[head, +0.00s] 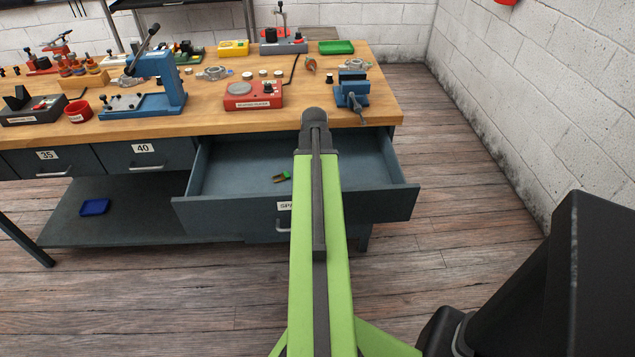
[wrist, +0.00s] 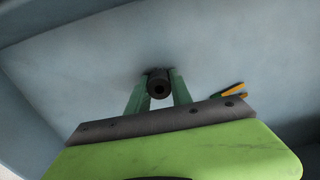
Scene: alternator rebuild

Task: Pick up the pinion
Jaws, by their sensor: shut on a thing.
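The pinion (wrist: 159,90), a small dark cylinder with a hole in its end, shows in the wrist view. My gripper (wrist: 160,77) has its two green fingers shut on it, one on each side. They are over the pale blue-grey floor of the open drawer (head: 235,165). A dark shadow lies close around the pinion, and I cannot tell whether it still touches the floor. In the head view my own arm hides the gripper and the pinion.
A small green and orange item (head: 281,177) lies in the drawer; it also shows right of my gripper in the wrist view (wrist: 232,92). The drawer walls surround the gripper. The wooden benchtop (head: 215,117) above holds a red device (head: 252,96), a blue vise (head: 351,92) and a blue press (head: 160,85).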

